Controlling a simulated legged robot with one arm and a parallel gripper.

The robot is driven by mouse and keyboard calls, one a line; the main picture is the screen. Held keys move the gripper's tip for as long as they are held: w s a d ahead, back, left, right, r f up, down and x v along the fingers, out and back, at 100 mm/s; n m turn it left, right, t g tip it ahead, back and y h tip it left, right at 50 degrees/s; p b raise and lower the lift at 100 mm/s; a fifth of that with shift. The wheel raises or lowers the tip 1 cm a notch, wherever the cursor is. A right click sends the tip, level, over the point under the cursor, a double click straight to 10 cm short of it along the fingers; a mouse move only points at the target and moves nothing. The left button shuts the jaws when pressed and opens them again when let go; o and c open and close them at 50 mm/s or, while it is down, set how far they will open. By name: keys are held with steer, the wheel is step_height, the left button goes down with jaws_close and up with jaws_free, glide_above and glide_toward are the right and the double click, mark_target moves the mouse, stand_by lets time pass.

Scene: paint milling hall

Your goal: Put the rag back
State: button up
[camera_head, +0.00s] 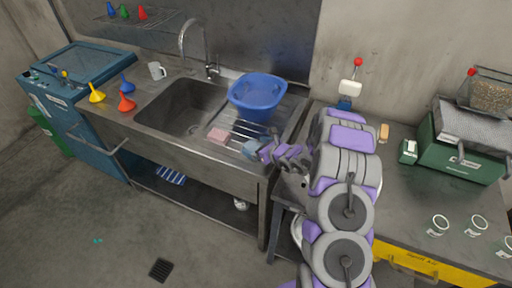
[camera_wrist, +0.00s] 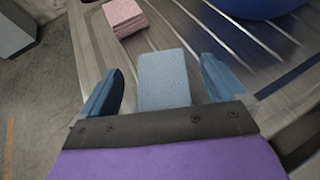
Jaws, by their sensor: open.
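A folded light-blue rag (camera_wrist: 164,78) lies on the ribbed metal drainboard, between the open fingers of my gripper (camera_wrist: 160,88) in the wrist view. Gaps show between the rag and both fingers. In the head view the blue rag (camera_head: 251,148) is partly hidden by my gripper (camera_head: 264,152) at the drainboard's front. A folded pink rag (camera_head: 218,135) lies to its left beside the sink basin; it also shows at the upper left of the wrist view (camera_wrist: 126,17). A blue striped cloth (camera_head: 171,175) lies on the shelf under the sink.
A blue basin (camera_head: 257,92) stands on the drainboard behind the blue rag. The faucet (camera_head: 187,40) rises behind the sink. Funnels (camera_head: 127,103) and a white mug (camera_head: 157,70) stand left of the sink. A bench with a green machine (camera_head: 462,160) is at right.

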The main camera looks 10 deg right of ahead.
steer(key=v, duration=1.2)
steer(key=s+a+r+n+g+y, duration=0.35)
steer(key=a+r+n, duration=0.45)
steer(key=a+r, duration=0.35)
steer(key=s+a+r+n+g+y, duration=0.2)
steer(key=s+a+r+n+g, duration=0.4)
steer(key=s+a+n, duration=0.6)
steer(key=s+d+r+n+g+h, duration=0.25)
steer(key=s+n+g+h, duration=0.2)
steer(key=s, duration=1.15)
steer(key=s+d+n+t+h, duration=0.1)
steer(key=s+d+n+h, duration=0.4)
steer(key=s+d, duration=0.6)
steer(key=d+h+p, duration=0.1)
steer(key=d+h, duration=0.1)
steer(key=d, duration=0.1)
steer(key=shift+h, duration=0.4)
